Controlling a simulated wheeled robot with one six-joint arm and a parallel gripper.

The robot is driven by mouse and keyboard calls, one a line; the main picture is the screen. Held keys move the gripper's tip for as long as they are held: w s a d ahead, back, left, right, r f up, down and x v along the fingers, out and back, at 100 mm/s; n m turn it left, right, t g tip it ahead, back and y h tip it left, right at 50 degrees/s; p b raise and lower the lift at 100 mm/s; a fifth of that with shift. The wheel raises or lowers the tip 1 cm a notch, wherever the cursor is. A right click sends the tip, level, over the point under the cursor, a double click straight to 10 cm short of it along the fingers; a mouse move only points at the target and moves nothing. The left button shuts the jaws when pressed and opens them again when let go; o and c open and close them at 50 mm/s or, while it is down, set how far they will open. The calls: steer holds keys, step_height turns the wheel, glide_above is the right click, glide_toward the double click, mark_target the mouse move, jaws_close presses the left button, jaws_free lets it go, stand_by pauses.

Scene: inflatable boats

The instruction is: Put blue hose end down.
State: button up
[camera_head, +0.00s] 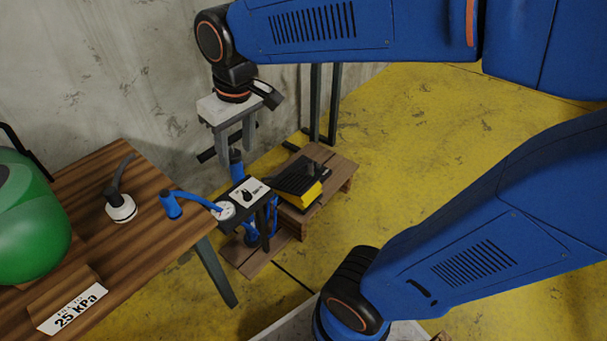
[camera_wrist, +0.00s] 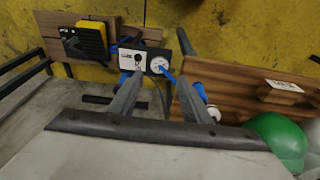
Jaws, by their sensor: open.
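The blue hose end (camera_head: 171,206) is a short blue cylinder standing on the wooden table (camera_head: 134,232) near its right edge. A blue hose runs from it to a round white gauge (camera_head: 224,210) beside a control box. My gripper (camera_head: 234,150) is open and points down, above and to the right of the hose end in the head view. Its fingers (camera_wrist: 160,82) are apart with nothing held between them.
A white valve with a dark lever (camera_head: 120,206) stands on the table. A green rounded body (camera_head: 30,225) and a "25 kPa" sign (camera_head: 73,308) are at left. A black-and-yellow unit (camera_head: 302,183) sits on a wooden pallet (camera_head: 335,169).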

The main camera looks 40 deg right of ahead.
steer(key=s+d+f+m+t, duration=0.2)
steer(key=s+d+f+m, duration=0.1)
steer(key=s+d, duration=0.6)
steer(key=s+f, duration=0.1)
steer(key=s, duration=0.1)
steer(key=shift+s+d+f+h, duration=0.3)
steer(key=shift+s+d, duration=0.05)
stand_by(1.0)
